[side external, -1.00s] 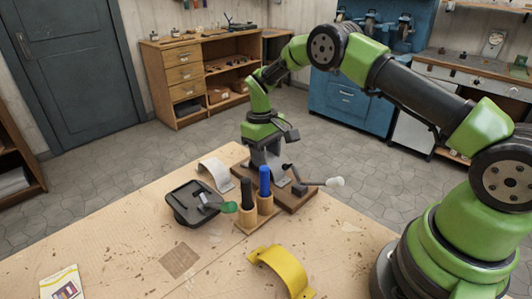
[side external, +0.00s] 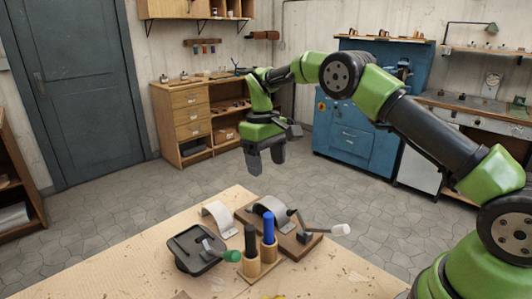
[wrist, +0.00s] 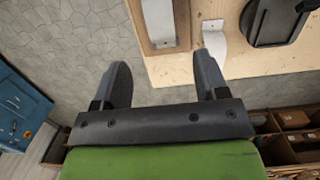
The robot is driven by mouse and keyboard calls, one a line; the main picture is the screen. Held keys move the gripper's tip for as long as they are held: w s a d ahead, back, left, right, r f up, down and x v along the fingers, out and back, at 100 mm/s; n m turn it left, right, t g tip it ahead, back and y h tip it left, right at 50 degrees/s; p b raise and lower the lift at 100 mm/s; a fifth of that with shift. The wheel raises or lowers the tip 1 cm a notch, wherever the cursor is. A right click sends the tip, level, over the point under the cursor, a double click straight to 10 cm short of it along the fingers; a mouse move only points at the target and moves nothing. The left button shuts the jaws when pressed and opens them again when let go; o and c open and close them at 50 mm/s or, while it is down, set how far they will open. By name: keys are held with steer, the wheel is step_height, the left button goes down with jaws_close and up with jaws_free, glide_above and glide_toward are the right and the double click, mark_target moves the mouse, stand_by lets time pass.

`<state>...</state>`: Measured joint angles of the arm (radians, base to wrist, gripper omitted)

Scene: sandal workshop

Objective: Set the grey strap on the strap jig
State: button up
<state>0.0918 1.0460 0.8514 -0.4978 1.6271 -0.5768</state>
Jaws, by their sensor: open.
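The grey strap (side external: 270,205) is a curved arch resting on the strap jig (side external: 292,243), a brown wooden board with a toggle clamp and white-tipped lever. In the wrist view the grey strap (wrist: 159,18) lies along the jig board (wrist: 184,20) at the top. Whether it is fully seated cannot be told. My gripper (side external: 265,163) is open and empty, pointing down above and apart from the jig, toward the table's far edge. In the wrist view my gripper (wrist: 162,66) shows its two fingers wide apart with only floor and table edge between them.
A paler arched strap (side external: 218,216) stands left of the jig; the wrist view shows it too (wrist: 214,38). A wooden holder (side external: 253,269) carries black and blue handles. The table's left part (side external: 135,268) is clear.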

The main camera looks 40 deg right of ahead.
steer(key=s+a+r+m+t, duration=0.1)
steer(key=s+a+r+t, duration=0.1)
steer(key=s+r, duration=0.5)
steer(key=s+a+r+t, duration=0.2)
steer(key=s+r, duration=0.1)
steer(key=r, duration=0.7)
steer(key=s+a+m+t+y, duration=0.1)
steer(key=s+t, duration=0.1)
steer(key=s, duration=0.6)
steer(key=s+a+f+m+t+y, duration=0.1)
steer(key=s+m+t, duration=0.1)
steer(key=s, duration=0.7)
steer(key=shift+a+t, duration=0.3)
steer(key=shift+a, duration=0.05)
